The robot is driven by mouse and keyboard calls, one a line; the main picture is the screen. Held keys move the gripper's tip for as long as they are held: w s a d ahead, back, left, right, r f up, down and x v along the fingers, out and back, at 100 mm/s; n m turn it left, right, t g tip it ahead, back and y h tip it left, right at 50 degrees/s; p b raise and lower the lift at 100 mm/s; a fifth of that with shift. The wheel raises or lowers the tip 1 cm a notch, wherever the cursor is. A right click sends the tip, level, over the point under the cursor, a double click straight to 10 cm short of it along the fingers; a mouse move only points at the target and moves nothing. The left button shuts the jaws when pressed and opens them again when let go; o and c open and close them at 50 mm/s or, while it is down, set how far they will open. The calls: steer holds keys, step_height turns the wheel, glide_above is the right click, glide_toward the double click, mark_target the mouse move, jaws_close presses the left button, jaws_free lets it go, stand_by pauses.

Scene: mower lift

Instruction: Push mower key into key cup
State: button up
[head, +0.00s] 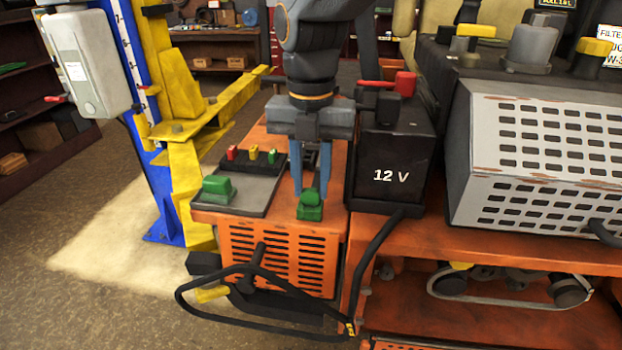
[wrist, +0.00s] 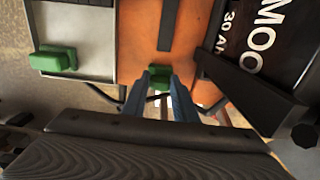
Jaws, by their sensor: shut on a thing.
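My gripper (head: 311,188) points down over the front of the orange mower deck, with its two blue fingers a little apart. A small green piece (head: 310,206) sits at the fingertips; I take it as the mower key. In the wrist view the same green piece (wrist: 160,82) shows between the fingertips (wrist: 160,76), so the gripper is shut on it. Whether it touches the orange surface below is hard to tell. A second green block (head: 217,188) sits on the grey panel to the left, also in the wrist view (wrist: 53,58). I cannot clearly make out a key cup.
A black 12 V battery (head: 390,165) stands close to the right of my gripper. Red, yellow and green switches (head: 253,155) sit on a black strip to the left. A yellow and blue lift post (head: 165,120) stands farther left. A black cable (head: 365,275) hangs in front.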

steer(key=o, duration=1.1)
steer(key=shift+r, duration=0.1)
step_height(320, 180, up, 8)
steer(key=shift+f+b, duration=0.2)
steer(key=shift+b, duration=0.7)
steer(key=shift+r, duration=0.1)
